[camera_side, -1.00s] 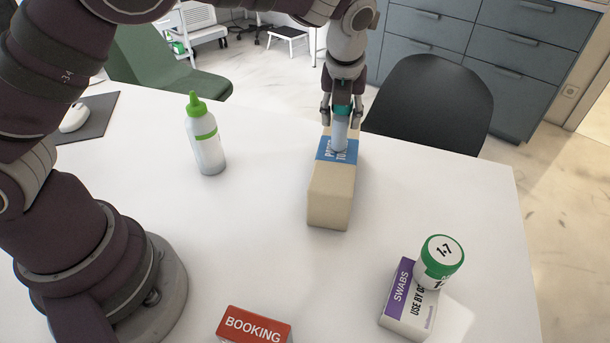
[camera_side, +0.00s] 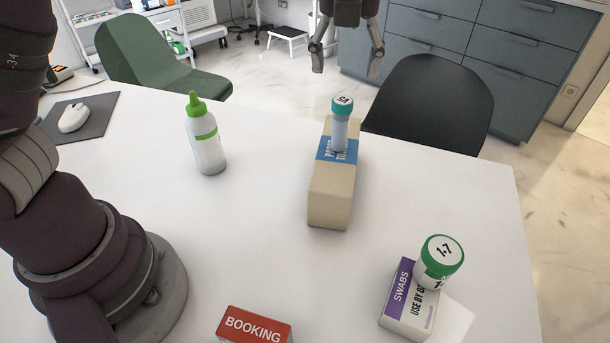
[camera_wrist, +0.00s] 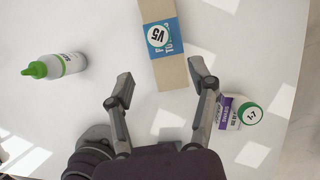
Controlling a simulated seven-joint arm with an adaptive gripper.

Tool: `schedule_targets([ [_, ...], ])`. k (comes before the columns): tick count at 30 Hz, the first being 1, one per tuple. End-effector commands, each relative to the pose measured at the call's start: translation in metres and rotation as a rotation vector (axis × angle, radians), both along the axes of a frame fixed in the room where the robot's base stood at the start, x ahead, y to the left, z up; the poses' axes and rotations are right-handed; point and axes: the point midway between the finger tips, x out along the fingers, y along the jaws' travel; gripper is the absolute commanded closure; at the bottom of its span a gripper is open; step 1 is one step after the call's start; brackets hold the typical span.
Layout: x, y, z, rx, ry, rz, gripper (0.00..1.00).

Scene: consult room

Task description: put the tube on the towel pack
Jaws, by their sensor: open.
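The tube (camera_side: 340,128), clear with a teal cap marked V5, stands upright on the towel pack (camera_side: 331,193), on its blue label toward the far end. In the wrist view the tube's cap (camera_wrist: 157,36) shows from above over the blue label of the towel pack (camera_wrist: 172,76). My gripper (camera_side: 346,66) is open and empty, well above the tube and apart from it. Its two spread fingers also show in the wrist view (camera_wrist: 160,84), with nothing between them.
A white bottle with a green tip (camera_side: 206,140) stands left of the pack. A swabs box (camera_side: 402,308) with a green-lidded jar (camera_side: 439,264) on it is at the front right. A red booking box (camera_side: 254,326) is at the front. The table around the pack is clear.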

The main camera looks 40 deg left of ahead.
Motion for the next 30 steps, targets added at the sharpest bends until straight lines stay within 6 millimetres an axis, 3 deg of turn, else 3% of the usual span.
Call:
schedule_targets([
  [4,-0.006,0.003,0.011,-0.033,-0.005,0.051,0.43],
  [7,-0.018,0.025,0.016,-0.199,-0.026,0.324,0.43],
  [12,-0.073,0.065,0.019,-0.628,-0.085,1.128,0.43],
  [15,-0.112,0.075,0.013,-0.833,-0.143,1.597,0.43],
  [19,-0.149,0.084,-0.005,-1.011,-0.249,2.066,0.43],
  [24,-0.166,0.090,-0.020,-1.109,-0.334,2.324,0.43],
  [30,-0.167,0.090,-0.021,-1.111,-0.335,2.342,0.43],
])
